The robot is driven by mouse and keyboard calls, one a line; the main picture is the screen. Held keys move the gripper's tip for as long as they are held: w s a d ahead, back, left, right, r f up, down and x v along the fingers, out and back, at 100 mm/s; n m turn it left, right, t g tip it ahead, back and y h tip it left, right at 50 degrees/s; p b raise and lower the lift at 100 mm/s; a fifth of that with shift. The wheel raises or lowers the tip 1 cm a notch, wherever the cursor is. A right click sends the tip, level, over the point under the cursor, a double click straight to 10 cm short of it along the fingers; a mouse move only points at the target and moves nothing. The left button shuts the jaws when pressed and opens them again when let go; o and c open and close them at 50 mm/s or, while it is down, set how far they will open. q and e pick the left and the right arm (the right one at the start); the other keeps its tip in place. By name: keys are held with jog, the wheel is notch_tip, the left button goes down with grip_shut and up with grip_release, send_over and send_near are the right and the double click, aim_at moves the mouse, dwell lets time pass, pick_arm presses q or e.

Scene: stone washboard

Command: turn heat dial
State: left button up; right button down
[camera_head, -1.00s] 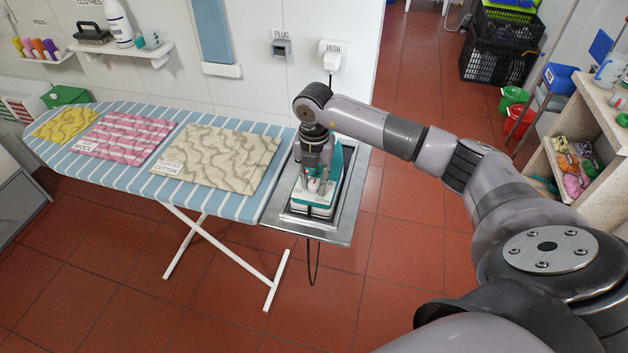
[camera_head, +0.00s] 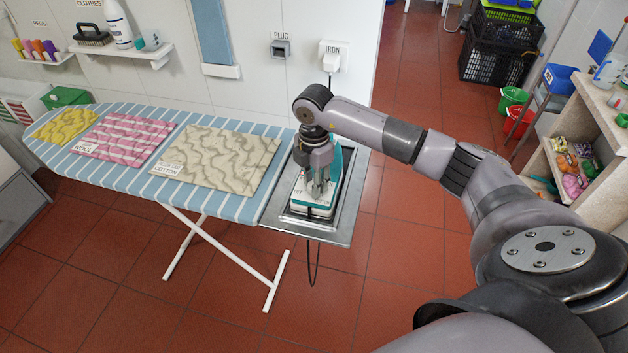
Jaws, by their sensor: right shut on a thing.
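A teal and white iron (camera_head: 325,210) rests on the metal tray (camera_head: 337,235) at the right end of the ironing board. My right gripper (camera_head: 318,193) comes down from above onto the top of the iron, fingers pointing down. Its fingers are close together and shut on the heat dial, which they hide. The dial's setting cannot be read. Small lettering shows on the iron's pale top to the left of the fingers. My left gripper is not in view.
The striped ironing board (camera_head: 190,198) carries a cotton cloth (camera_head: 228,158), a pink wool cloth (camera_head: 125,137) and a yellow cloth (camera_head: 63,123). A wall socket marked PLUG (camera_head: 281,49) and one marked IRON (camera_head: 333,58) are behind. A cord (camera_head: 312,265) hangs below the tray.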

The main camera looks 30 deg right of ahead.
jog(key=shift+r, duration=0.1)
dwell(0.3)
jog(key=c, duration=1.6)
grip_release()
jog(key=shift+o, duration=0.2)
notch_tip(320, 180, up, 12)
jog(key=shift+a, duration=0.1)
